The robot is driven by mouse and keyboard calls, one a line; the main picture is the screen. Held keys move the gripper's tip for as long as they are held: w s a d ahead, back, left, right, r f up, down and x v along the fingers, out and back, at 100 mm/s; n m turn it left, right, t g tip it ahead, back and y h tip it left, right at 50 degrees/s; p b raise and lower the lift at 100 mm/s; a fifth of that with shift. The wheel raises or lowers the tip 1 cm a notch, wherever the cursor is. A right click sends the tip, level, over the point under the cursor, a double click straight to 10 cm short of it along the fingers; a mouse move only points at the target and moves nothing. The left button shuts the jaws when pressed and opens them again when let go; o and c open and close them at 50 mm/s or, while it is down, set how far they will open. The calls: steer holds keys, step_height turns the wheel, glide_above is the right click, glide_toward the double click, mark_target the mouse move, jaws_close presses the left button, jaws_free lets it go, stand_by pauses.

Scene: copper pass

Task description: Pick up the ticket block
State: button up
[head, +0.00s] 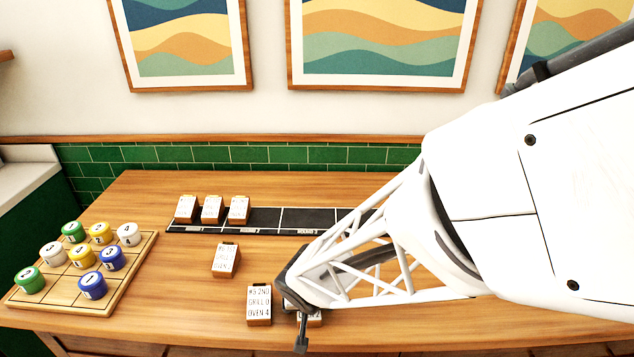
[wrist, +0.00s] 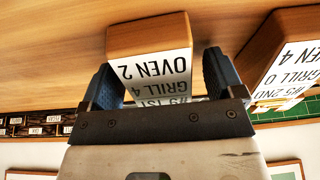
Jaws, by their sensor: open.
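In the head view my gripper (head: 300,325) is at the table's front and hides most of that block (head: 315,321). A second ticket block (head: 259,304), reading "#5 2ND", "GRILL 0", "OVEN 4", stands just left of my gripper; it also shows at right in the wrist view (wrist: 285,60).
Another ticket block (head: 226,260) stands farther back on the wooden table (head: 160,270). A black sectioned rail (head: 305,220) has three ticket blocks (head: 212,210) at its left end. A wooden grid tray (head: 125,270) with several numbered coloured pieces is at left.

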steer(key=shift+c, duration=0.4)
steer(key=c, duration=1)
steer(key=shift+r, duration=0.15)
steer(key=shift+r, duration=0.55)
steer(key=v, duration=0.2)
steer(key=shift+w+d+r, duration=0.1)
steer(key=shift+r, duration=0.35)
steer(key=s+d, duration=0.2)
steer(key=s, duration=0.2)
steer(key=s+d+r, duration=0.1)
steer(key=s+d, duration=0.1)
steer(key=s, duration=0.3)
steer(key=s+d, duration=0.2)
steer(key=s, duration=0.3)
steer(key=shift+d+r, duration=0.2)
